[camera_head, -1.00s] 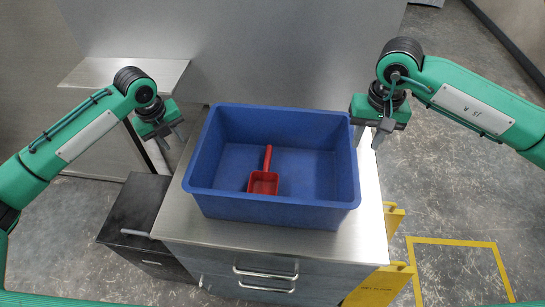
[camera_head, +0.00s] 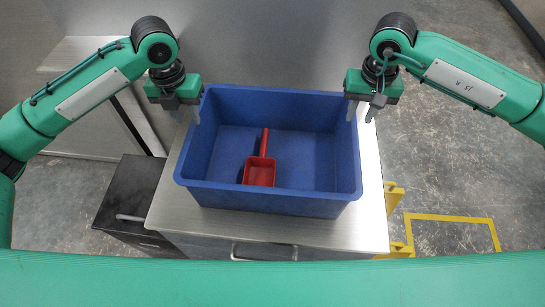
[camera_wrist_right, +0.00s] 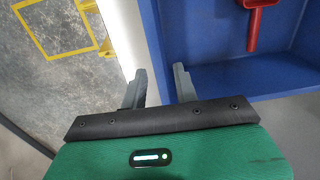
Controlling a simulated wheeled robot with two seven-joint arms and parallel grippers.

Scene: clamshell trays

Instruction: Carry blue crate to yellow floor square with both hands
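The blue crate (camera_head: 262,200) stands on a metal-topped cabinet, with a red scoop (camera_head: 260,172) lying inside it. My left gripper (camera_head: 187,119) is open at the crate's left rim, toward the back. My right gripper (camera_head: 361,114) is open at the right rim. In the right wrist view its two fingers (camera_wrist_right: 159,80) are apart, one on the outer side and one on the inner side of the crate's wall (camera_wrist_right: 205,82). The yellow floor square (camera_head: 450,217) is an outline on the floor at right, partly hidden by my own body.
The cabinet top (camera_head: 372,215) shows bare around the crate. A low black cabinet (camera_head: 128,195) stands at left. A yellow stand (camera_head: 394,197) is beside the cabinet, between it and the square. A grey wall rises behind.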

